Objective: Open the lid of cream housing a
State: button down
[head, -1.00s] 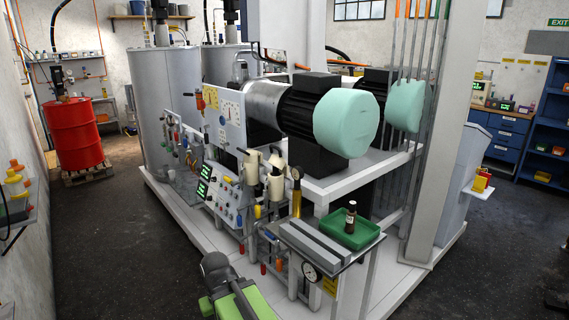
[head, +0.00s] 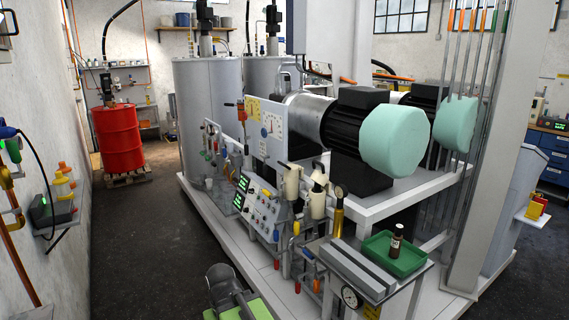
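Two cream housings stand side by side on the front of the machine, at mid-picture in the head view. One is the left cream housing (head: 291,184). The other is the right cream housing (head: 318,198), slightly nearer. No label tells which is housing a. Part of my own arm, grey and green, shows at the bottom edge, well below and left of the housings. No gripper fingers can be made out.
Left of the housings is a panel with green displays (head: 243,188). A red drum (head: 118,140) stands far left. The dark floor (head: 140,245) left of the machine is clear.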

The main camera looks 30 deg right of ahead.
aim_at(319, 173)
jog(key=u, duration=0.35)
jog(key=i, duration=1.5)
jog(key=u, duration=0.25)
